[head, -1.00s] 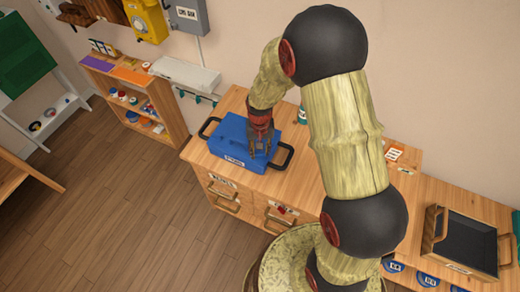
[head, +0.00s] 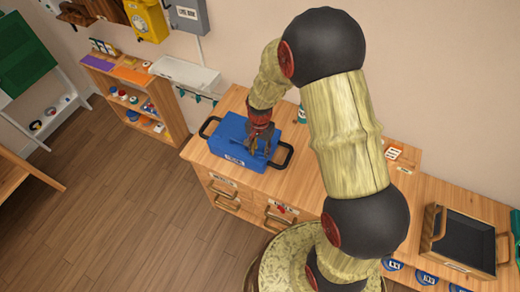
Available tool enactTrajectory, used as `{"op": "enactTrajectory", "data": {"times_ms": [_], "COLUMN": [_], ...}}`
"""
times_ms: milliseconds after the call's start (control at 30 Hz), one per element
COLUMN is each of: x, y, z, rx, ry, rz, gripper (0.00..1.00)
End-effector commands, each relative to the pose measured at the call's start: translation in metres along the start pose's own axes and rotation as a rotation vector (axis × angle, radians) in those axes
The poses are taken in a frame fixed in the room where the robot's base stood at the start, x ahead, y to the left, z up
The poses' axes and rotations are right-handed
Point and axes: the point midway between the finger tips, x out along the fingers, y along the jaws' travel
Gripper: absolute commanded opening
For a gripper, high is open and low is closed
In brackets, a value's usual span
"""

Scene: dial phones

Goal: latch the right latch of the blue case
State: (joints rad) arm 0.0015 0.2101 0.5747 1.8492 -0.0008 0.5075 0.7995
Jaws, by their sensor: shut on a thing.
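The blue case (head: 228,139) sits on the wooden cabinet top, with black handles at its left and right ends and a white label on its front. Its lid looks lowered. My gripper (head: 256,150) points down over the right part of the case, near its front. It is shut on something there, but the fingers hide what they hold. The right latch cannot be made out at this size.
The wooden cabinet top (head: 293,187) has clear room in front of the case's right handle. A dark tray (head: 465,241) with wooden handles stands at the right. A yellow dial phone (head: 147,20) hangs on the wall.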

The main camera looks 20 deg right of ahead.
Motion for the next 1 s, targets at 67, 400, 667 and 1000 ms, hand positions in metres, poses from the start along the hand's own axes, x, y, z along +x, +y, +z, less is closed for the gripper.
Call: {"op": "enactTrajectory", "data": {"times_ms": [67,400,667,1000], "x": [-0.0002,-0.0002,-0.0001,-0.0057], "y": [-0.0003,-0.0003,-0.0001,-0.0006], "z": [-0.0001,-0.0002,-0.0002,-0.0006], "rx": [0.002,0.001,0.001,0.000], "ry": [0.000,0.000,0.000,0.001], "rz": [-0.001,-0.001,0.000,-0.002], "gripper": [0.06,0.38,0.50,0.50]}}
